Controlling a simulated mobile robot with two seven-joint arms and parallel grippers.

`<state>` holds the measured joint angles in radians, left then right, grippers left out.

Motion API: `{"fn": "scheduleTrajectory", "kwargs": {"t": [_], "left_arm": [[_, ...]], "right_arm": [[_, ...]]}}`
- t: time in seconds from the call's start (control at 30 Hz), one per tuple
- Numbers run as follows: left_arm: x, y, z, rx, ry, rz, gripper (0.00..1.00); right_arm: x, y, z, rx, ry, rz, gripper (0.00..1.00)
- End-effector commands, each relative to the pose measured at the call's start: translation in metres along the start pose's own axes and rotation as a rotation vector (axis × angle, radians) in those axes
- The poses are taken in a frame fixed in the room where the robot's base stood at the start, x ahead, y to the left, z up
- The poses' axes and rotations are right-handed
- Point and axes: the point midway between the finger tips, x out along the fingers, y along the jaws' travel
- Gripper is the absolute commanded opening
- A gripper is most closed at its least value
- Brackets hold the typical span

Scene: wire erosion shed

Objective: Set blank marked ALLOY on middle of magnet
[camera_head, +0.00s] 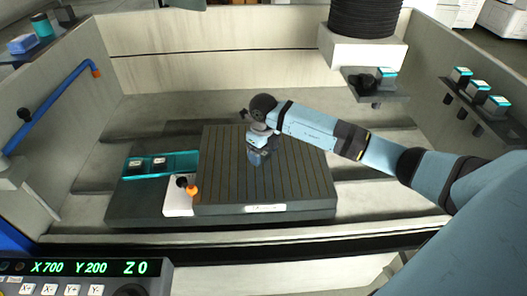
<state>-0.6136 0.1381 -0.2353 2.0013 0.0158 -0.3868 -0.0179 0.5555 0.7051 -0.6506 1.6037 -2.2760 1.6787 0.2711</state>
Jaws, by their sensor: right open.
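The magnet (300,185) is a dark block with thin brown stripes, lying in the middle of the grey-walled tank. My right arm reaches in from the right, and its gripper (258,158) is over the middle of the magnet, pointing down and open. A small greyish piece shows at the fingertips, low on or just above the magnet; I cannot tell whether it is a blank or part of the gripper. Two small blanks (159,162) with pale tops sit in the teal tray (182,171) left of the magnet. No ALLOY marking is legible. My left gripper is not in view.
A white block with a black and orange lever (180,209) stands at the magnet's front left corner. A blue pipe (58,95) runs along the left wall. Several teal-topped pieces (480,91) sit on the right ledge. A control panel (85,278) reads X700 Y200 Z0.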

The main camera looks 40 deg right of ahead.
Motion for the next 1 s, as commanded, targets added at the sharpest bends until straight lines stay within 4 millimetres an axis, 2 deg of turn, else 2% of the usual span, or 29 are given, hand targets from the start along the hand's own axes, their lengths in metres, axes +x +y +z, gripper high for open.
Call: {"fn": "scheduleTrajectory", "kwargs": {"t": [0.17, 0.4, 0.6, 0.8, 1.0], "left_arm": [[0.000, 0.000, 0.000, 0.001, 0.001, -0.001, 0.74], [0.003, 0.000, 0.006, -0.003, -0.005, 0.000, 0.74], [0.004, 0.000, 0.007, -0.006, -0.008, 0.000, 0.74], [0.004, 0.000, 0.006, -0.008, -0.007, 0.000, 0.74], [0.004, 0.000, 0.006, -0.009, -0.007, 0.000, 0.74]], "right_arm": [[-0.018, -0.001, 0.001, 0.000, -0.005, -0.002, 0.74], [-0.069, -0.001, 0.001, -0.001, -0.005, -0.002, 0.74], [-0.105, -0.001, 0.001, 0.000, -0.003, -0.002, 0.74], [-0.121, 0.000, 0.000, 0.000, -0.001, -0.001, 0.74], [-0.123, 0.000, 0.000, 0.000, 0.001, 0.000, 0.74]]}}
